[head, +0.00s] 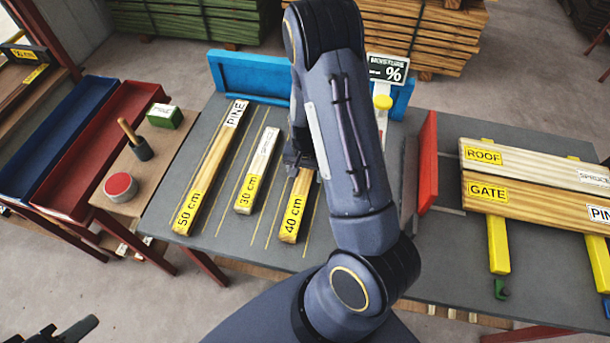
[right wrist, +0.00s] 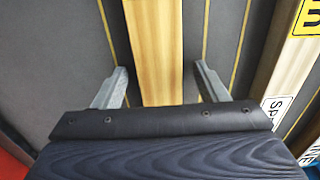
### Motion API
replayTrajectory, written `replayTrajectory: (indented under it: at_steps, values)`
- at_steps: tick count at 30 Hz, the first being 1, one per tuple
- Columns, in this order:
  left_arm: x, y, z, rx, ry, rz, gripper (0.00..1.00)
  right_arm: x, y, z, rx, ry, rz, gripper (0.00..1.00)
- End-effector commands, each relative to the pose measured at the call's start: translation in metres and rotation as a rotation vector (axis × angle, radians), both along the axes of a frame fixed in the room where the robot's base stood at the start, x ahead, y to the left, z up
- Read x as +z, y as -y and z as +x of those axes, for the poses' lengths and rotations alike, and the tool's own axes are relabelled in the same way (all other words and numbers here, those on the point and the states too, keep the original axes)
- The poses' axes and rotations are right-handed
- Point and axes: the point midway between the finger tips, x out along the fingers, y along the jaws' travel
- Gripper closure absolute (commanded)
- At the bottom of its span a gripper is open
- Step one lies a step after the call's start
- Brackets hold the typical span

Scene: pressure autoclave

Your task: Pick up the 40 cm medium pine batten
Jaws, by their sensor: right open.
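The 40 cm batten (head: 296,207) lies on the grey table, the rightmost of three battens, its yellow label at the near end. My right arm hides its far end. My right gripper (head: 299,161) is over its middle. In the right wrist view, the open fingers (right wrist: 161,78) stand one on each side of the bare pale wood of the batten (right wrist: 157,40), with a gap on both sides. Whether the fingertips are down at batten height I cannot tell. My left gripper (head: 72,332) shows only partly at the bottom left, dark and unclear.
The 30 cm spruce batten (head: 257,172) and 50 cm pine batten (head: 209,168) lie to the left, between yellow lines. A red upright board (head: 427,162) and the ROOF and GATE boards (head: 530,195) are right. A blue rail (head: 245,76) runs behind.

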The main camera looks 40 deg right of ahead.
Motion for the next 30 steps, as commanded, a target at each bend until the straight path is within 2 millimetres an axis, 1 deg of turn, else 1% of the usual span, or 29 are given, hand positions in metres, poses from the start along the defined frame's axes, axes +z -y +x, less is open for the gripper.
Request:
replayTrajectory:
  at_steps: [1,12,14,21,25,28,30]
  values:
    - [0.000,0.000,0.000,0.000,0.000,0.000,0.64,0.000,0.000,0.000,0.000,0.000,0.000,0.35]
    - [0.000,0.000,0.000,0.000,0.000,0.000,0.64,0.000,0.000,0.000,0.000,0.000,0.000,0.83]
    - [0.000,0.000,0.000,0.000,0.000,0.000,0.64,0.001,0.000,0.000,0.000,0.000,0.000,0.89]
    - [0.000,0.000,0.000,0.000,0.000,0.000,0.64,0.001,0.000,0.000,0.000,0.001,-0.001,0.90]
    - [-0.003,0.000,0.000,0.000,0.000,0.000,0.64,0.007,0.000,0.001,0.000,0.003,-0.002,0.90]
    - [-0.007,0.000,0.000,0.000,0.000,0.000,0.64,0.019,0.000,0.002,0.000,0.006,-0.001,0.90]
    - [-0.011,0.000,0.000,0.000,0.000,0.000,0.64,0.033,0.000,0.002,0.001,0.010,-0.001,0.90]
